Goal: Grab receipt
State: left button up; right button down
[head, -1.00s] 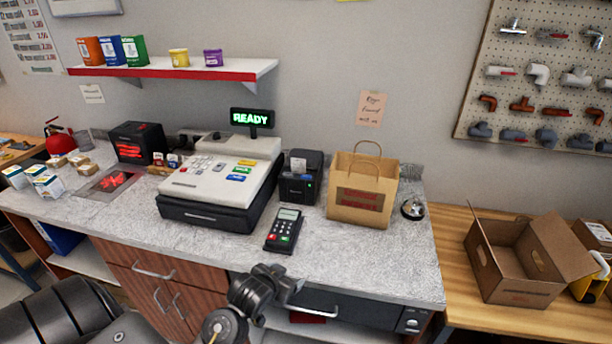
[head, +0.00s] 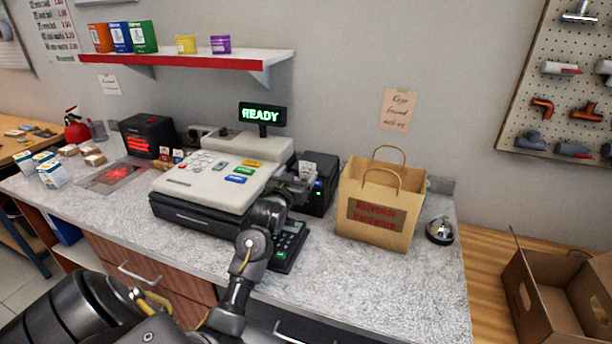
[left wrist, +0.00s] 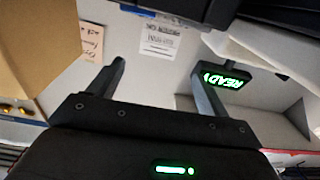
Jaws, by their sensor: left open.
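The receipt (head: 308,167) is a small white slip standing up from the black receipt printer (head: 320,195), between the cash register and the paper bag. In the left wrist view the printed white slip (left wrist: 160,38) shows between and beyond my finger tips, with space on both sides. My left gripper (head: 297,186) is at the printer's left front, its fingers pointing toward the slip. Its two fingers (left wrist: 157,65) are spread apart and hold nothing. My own arm hides part of the card terminal (head: 288,245). My right gripper does not show.
The cash register (head: 215,180) with its READY display (head: 262,114) stands close on the left. A brown paper bag (head: 378,210) stands on the right, with a service bell (head: 440,230) beside it. The counter front right is clear.

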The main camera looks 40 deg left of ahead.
aim_at(307, 165)
pick_arm(q)
jog(key=w, duration=0.3)
jog(key=shift+w+a, duration=0.1)
jog(key=shift+w, duration=0.25)
jog(key=shift+w+a+f+p, duration=0.3)
jog(key=shift+w+p, duration=0.05)
jog(key=shift+w, duration=0.25)
jog(key=shift+s, duration=0.1)
jog(key=shift+a+r, duration=0.15)
jog(key=shift+r, duration=0.05)
jog(key=x, duration=0.1)
jog(key=p+x, duration=0.1)
jog(key=x, duration=0.1)
jog(key=p+x, duration=0.1)
jog(key=x, duration=0.1)
jog(key=shift+a+f, duration=0.1)
jog(key=shift+f, duration=0.25)
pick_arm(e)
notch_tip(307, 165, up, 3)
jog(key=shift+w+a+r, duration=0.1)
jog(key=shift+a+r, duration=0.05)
pick_arm(q)
jog(key=c, duration=1.1)
